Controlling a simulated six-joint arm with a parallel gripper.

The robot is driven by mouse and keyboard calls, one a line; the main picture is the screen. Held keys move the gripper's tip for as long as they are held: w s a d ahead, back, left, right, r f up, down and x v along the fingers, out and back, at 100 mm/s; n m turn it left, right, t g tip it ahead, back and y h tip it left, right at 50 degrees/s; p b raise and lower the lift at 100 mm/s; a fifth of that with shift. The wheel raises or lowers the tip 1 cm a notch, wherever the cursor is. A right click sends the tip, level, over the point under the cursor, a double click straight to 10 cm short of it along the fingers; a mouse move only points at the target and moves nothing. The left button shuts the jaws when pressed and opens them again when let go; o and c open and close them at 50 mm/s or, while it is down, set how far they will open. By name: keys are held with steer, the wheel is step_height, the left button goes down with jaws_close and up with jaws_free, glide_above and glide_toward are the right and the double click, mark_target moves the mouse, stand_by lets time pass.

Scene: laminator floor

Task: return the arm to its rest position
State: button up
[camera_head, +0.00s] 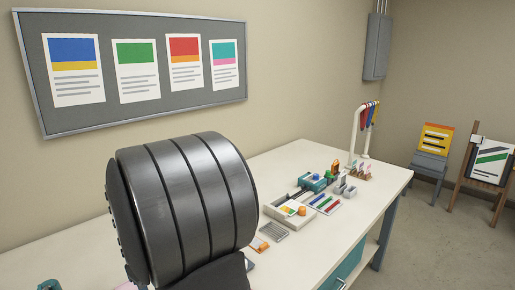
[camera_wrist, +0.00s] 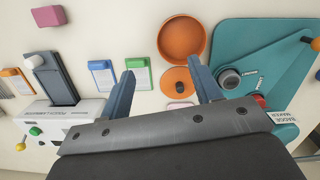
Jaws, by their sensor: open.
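My gripper (camera_wrist: 161,67) shows in the wrist view with its two blue-grey fingers spread apart and nothing between them. It hangs over a cream work table (camera_wrist: 125,25). In the head view, a large dark ribbed cylinder of my own arm (camera_head: 185,205) fills the lower left and hides part of the table. My gripper does not show in that view. Beyond the fingers lie an orange round dish (camera_wrist: 181,38) and an orange disc (camera_wrist: 180,82). How high the fingers are above the table is hard to tell.
In the wrist view, a teal badge maker (camera_wrist: 235,45) is at right. A white machine (camera_wrist: 35,118), green card (camera_wrist: 138,74), blue card (camera_wrist: 102,77) and pink block (camera_wrist: 48,16) are at left. In the head view, a pale tray (camera_head: 287,216) and a hook stand (camera_head: 353,135) occupy the table's right part.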

steer(key=s+d+f, duration=0.1)
steer(key=s+d, duration=0.1)
steer(key=d, duration=0.8)
steer(key=a+f, duration=0.2)
steer(key=a, duration=0.2)
steer(key=a+f, duration=0.3)
steer(key=a, duration=0.1)
steer(key=s+a+f, duration=0.1)
steer(key=a+f, duration=0.1)
steer(key=a, duration=0.2)
steer(key=shift+f, duration=0.4)
steer(key=shift+a+f, duration=0.2)
steer(key=shift+f, duration=0.15)
steer(key=shift+d+f, duration=0.1)
steer(key=shift+f, duration=0.5)
steer(key=shift+o, duration=0.3)
